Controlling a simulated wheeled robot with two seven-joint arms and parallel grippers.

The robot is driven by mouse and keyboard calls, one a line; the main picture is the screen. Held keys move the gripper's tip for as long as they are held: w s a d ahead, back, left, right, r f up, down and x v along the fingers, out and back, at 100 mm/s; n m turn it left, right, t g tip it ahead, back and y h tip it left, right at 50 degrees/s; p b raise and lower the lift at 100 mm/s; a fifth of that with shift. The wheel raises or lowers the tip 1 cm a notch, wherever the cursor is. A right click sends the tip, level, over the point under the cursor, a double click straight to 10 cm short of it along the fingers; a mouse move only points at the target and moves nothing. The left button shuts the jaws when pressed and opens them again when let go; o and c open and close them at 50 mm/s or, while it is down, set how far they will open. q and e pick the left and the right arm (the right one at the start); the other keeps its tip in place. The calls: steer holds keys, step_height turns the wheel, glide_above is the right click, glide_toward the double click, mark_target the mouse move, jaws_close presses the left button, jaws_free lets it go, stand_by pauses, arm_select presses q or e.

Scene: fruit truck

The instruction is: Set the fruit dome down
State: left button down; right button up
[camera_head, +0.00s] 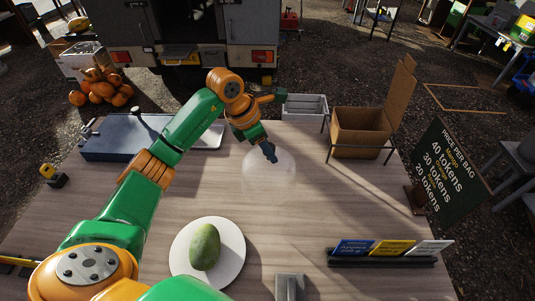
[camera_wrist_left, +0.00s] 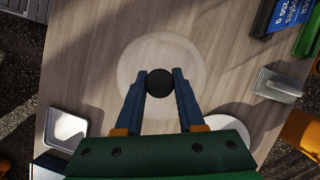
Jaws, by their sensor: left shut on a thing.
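The fruit dome (camera_head: 270,175) is a clear, faint bowl shape over the middle of the wooden table. In the left wrist view the dome (camera_wrist_left: 135,60) shows as a pale circle with a black knob (camera_wrist_left: 160,83) at its centre. My left gripper (camera_head: 270,152) points down at the dome's top. Its two blue fingers (camera_wrist_left: 160,88) are shut on the knob from both sides. I cannot tell whether the dome's rim touches the table. A green mango (camera_head: 205,247) lies on a white plate (camera_head: 236,268), uncovered and apart from the dome. My right gripper is not in view.
A cardboard box (camera_head: 358,138) and a grey tray (camera_head: 303,107) stand at the table's back. A price board (camera_head: 448,170) is at right. A sign rack (camera_head: 382,262) and metal holder (camera_head: 290,287) are near the front. Bare tabletop (camera_head: 330,210) lies right of the dome.

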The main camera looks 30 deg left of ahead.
arm_select(q)
steer(key=f, duration=0.1)
steer(key=f+p, duration=0.1)
steer(key=f, duration=0.1)
steer(key=shift+w+a+f+p, duration=0.2)
steer(key=shift+w+f+p, duration=0.1)
steer(key=shift+f+p, duration=0.1)
steer(key=shift+f+b, duration=0.3)
steer(key=shift+b, duration=0.05)
steer(key=c, duration=0.5)
jaws_free()
steer(key=shift+r, duration=0.1)
steer(key=shift+a+r, duration=0.1)
steer(key=shift+r, duration=0.25)
steer(key=b+v, duration=0.1)
steer(key=v, duration=1)
steer(key=shift+s+r, duration=0.1)
steer(key=shift+r, duration=0.15)
steer(key=shift+s+f, duration=0.1)
